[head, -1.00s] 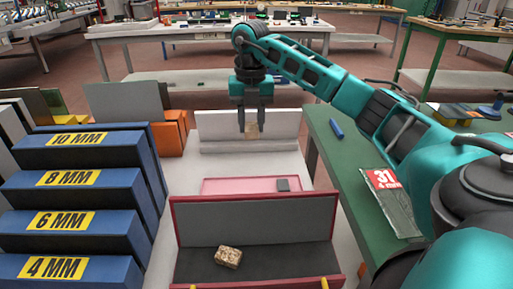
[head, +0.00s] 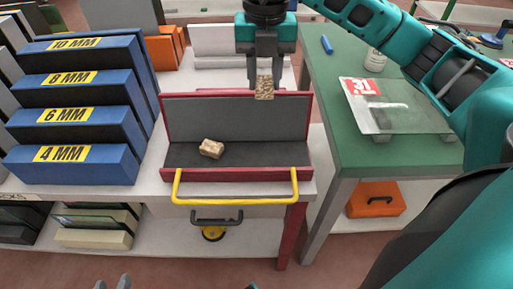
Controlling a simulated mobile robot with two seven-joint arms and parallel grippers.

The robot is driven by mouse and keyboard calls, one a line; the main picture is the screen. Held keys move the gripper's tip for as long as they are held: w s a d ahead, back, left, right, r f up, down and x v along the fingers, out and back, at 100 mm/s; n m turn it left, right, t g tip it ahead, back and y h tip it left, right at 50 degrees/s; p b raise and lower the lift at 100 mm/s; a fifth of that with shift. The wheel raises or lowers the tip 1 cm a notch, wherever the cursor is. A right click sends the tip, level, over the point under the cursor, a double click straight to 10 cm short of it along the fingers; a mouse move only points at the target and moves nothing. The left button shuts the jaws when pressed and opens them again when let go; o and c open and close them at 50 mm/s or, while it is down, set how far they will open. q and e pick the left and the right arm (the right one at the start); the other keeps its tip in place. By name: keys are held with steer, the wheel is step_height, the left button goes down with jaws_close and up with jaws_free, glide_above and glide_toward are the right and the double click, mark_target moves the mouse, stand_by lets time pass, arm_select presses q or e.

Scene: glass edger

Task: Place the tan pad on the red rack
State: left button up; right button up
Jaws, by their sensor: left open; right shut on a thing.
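The red rack (head: 240,175) stands in the middle of the head view, with a grey back panel, dark grey floor and red edges. One tan speckled pad (head: 211,148) lies on its floor, left of the middle. My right gripper (head: 264,80) points down and is shut on another tan speckled pad (head: 264,90). It holds this pad at the rack's upper back edge, where the pad overlaps the red rim in the picture. I cannot tell whether they touch. My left gripper (head: 112,283) shows only its open grey fingertips at the bottom edge, well away from the rack.
A blue stepped rack (head: 70,160) with yellow thickness labels stands close on the left. Yellow handles (head: 235,201) stick out at the red rack's front. A white rack (head: 212,42) is behind.

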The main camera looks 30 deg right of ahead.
steer(key=b, duration=0.3)
glide_above(262, 150)
step_height(262, 150, down, 13)
steer(key=shift+f, duration=0.1)
arm_select(q)
steer(key=shift+w+d+f+b, duration=0.1)
steer(key=shift+f+b, duration=0.25)
steer(key=shift+f, duration=1.9)
arm_select(e)
steer(key=shift+f, duration=2.1)
steer(key=shift+f, duration=0.2)
steer(key=o, duration=1)
arm_select(q)
steer(key=shift+f, duration=0.15)
step_height(262, 150, up, 3)
steer(key=p, duration=0.2)
steer(key=shift+p, duration=0.4)
arm_select(e)
step_height(262, 150, up, 12)
steer(key=shift+r, duration=0.25)
